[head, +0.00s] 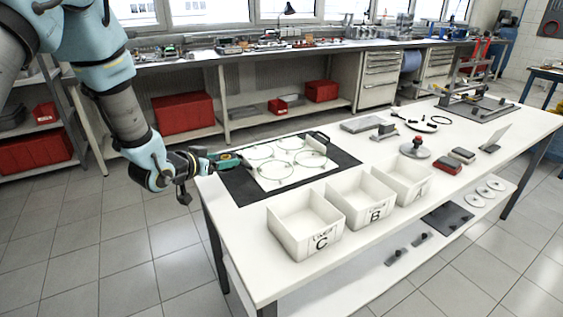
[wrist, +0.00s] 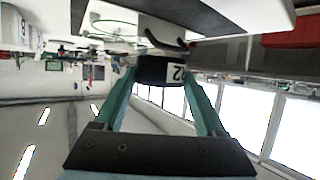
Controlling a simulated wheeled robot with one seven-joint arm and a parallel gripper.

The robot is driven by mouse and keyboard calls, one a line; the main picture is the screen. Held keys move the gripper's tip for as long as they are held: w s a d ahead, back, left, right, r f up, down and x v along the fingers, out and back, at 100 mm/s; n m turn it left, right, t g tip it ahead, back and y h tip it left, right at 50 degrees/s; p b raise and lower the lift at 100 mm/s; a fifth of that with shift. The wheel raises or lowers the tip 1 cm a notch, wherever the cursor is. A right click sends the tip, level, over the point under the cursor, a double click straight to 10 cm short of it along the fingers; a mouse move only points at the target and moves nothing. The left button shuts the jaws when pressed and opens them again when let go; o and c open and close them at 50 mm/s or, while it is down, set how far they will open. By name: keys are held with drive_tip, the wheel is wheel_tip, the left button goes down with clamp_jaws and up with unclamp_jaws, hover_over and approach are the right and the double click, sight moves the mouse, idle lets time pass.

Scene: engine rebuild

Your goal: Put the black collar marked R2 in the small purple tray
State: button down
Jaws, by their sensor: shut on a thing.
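I do not make out a small purple tray in either view.
The black mat (head: 240,186) bears a white board (head: 297,177) with several thin green rings. White bins C (head: 290,236), B (head: 355,212) and A (head: 408,192) line the table's near side. Tools and parts lie farther right. Red boxes (head: 183,113) sit on shelves behind.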

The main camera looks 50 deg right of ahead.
drive_tip(key=s+d+r+m+g, duration=0.1)
drive_tip(key=s+d+r+g, duration=0.1)
drive_tip(key=s+d, duration=0.2)
drive_tip(key=p, duration=0.1)
hover_over(243, 192)
drive_tip(key=f, duration=0.5)
drive_tip(key=shift+d, duration=0.25)
drive_tip(key=shift+f+p, duration=0.7)
drive_tip(key=shift+f, duration=1.75)
drive_tip(key=shift+f, duration=0.1)
unclamp_jaws()
drive_tip(key=shift+a, duration=0.2)
drive_tip(key=b+v, duration=0.3)
drive_tip(key=v, duration=0.9)
drive_tip(key=shift+s+d, duration=0.1)
